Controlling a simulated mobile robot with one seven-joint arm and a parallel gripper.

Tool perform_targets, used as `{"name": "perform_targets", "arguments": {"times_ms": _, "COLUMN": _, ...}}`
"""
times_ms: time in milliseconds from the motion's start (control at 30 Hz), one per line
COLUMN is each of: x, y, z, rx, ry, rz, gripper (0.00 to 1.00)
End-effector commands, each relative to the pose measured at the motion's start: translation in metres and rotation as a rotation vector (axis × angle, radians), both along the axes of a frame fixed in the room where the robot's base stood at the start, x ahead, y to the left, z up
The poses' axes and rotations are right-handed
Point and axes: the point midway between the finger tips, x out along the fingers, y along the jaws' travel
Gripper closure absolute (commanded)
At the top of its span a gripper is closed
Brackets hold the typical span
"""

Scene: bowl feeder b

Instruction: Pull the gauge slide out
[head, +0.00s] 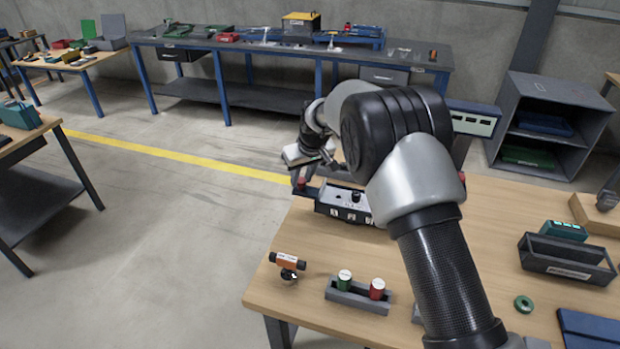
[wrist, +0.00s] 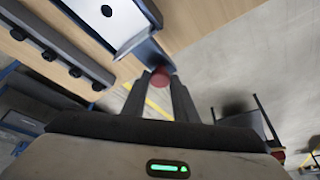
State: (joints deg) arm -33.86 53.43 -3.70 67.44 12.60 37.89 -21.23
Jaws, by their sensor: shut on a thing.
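The gauge slide (head: 311,190) is a dark flat bar with a red knob (head: 302,183) at its end. It sticks out from the left end of a grey gauge box (head: 341,205) on the wooden bench. In the wrist view the slide (wrist: 150,53) runs from the box's pale top (wrist: 103,22) to the red knob (wrist: 160,77). My gripper (wrist: 160,84) is shut on this knob, with one finger on each side. In the head view my gripper (head: 306,168) is partly visible above the knob. My arm hides the box's right end.
On the bench (head: 290,300) stand an orange and black part (head: 287,262), a grey holder (head: 350,299) with green and red cylinders, a green ring (head: 523,304) and a dark bin (head: 566,268). Open floor (head: 190,220) lies left of the bench.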

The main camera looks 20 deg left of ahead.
Motion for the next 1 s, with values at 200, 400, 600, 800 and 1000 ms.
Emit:
{"name": "perform_targets", "arguments": {"times_ms": 200, "x": -0.002, "y": 0.007, "z": 0.002, "rx": 0.007, "ry": 0.0, "rz": 0.003, "gripper": 1.0}}
{"name": "perform_targets", "arguments": {"times_ms": 400, "x": -0.002, "y": 0.008, "z": 0.002, "rx": 0.009, "ry": -0.002, "rz": 0.004, "gripper": 0.69}}
{"name": "perform_targets", "arguments": {"times_ms": 600, "x": -0.001, "y": 0.005, "z": 0.002, "rx": 0.006, "ry": -0.001, "rz": 0.002, "gripper": 0.56}}
{"name": "perform_targets", "arguments": {"times_ms": 800, "x": -0.001, "y": 0.004, "z": 0.003, "rx": 0.005, "ry": -0.001, "rz": 0.002, "gripper": 0.56}}
{"name": "perform_targets", "arguments": {"times_ms": 1000, "x": -0.007, "y": -0.003, "z": 0.026, "rx": 0.006, "ry": -0.004, "rz": 0.001, "gripper": 0.56}}
